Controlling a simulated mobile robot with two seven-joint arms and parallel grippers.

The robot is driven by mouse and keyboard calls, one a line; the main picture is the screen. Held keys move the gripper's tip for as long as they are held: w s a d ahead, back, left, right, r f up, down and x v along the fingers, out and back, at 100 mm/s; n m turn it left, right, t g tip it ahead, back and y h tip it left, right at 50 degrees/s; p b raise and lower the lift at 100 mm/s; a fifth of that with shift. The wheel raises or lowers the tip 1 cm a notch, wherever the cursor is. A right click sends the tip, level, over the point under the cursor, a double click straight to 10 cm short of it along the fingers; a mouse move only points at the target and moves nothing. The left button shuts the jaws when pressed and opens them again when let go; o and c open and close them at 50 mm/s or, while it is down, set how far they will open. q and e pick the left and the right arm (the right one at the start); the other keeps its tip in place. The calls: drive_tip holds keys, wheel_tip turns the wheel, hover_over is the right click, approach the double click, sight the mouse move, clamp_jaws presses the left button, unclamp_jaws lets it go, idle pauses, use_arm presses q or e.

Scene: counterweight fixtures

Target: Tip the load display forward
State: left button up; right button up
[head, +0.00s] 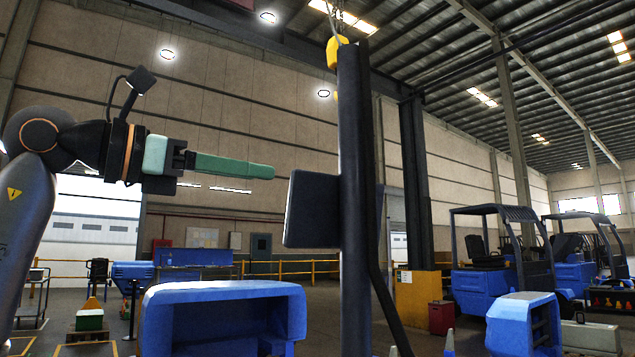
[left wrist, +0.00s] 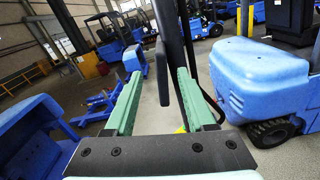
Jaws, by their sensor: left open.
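The load display (head: 311,209) is a dark, flat panel on the left side of a dark upright post (head: 354,200) in the head view. It stands roughly upright. In the left wrist view a thin dark panel, seemingly the display edge-on (left wrist: 149,28), shows beside the post (left wrist: 169,40), beyond the fingertips. My left gripper (head: 272,172) points right, its green fingertips a little left of the display's upper edge. In the left wrist view its two fingers (left wrist: 156,75) are spread apart with nothing held between them. My right gripper is in neither view.
A yellow hoist block (head: 336,52) hangs at the top of the post. A blue machine body (head: 222,292) stands low in front. Blue forklifts (head: 488,260) are parked to the right. The space left of the display, around my left gripper, is clear.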

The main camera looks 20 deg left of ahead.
sight(312, 215)
use_arm(q)
drive_tip(key=p+x, duration=0.2)
drive_tip(key=x, duration=0.8)
drive_tip(key=shift+w+d, duration=0.3)
clamp_jaws()
